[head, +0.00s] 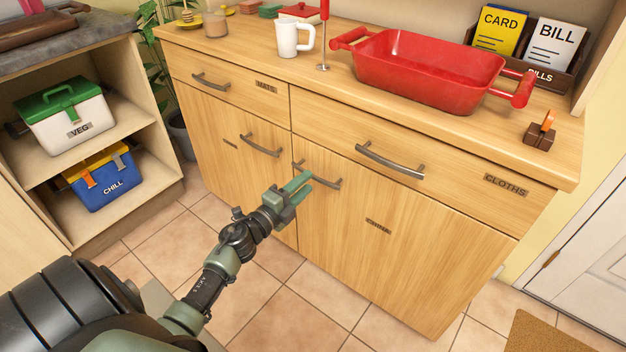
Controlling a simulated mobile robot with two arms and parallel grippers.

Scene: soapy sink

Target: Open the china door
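The china door (400,262) is the right-hand wooden door of the cabinet, marked with a "CHINA" label (378,226). It looks shut, flush with the front. Its curved metal handle (327,182) sits at the door's upper left. My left gripper (307,182) is just in front of this handle, its green fingers pointing at it and a small gap showing between them. It looks open and covers part of the handle; I cannot tell whether it touches. My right gripper is not in view.
Above the door is the "CLOTHS" drawer (450,175) with its own handle (388,162). The left door (215,135) and "MATS" drawer (225,85) are shut. A red basin (425,75) and white mug (293,38) stand on the counter. Tiled floor (300,318) before the door is clear.

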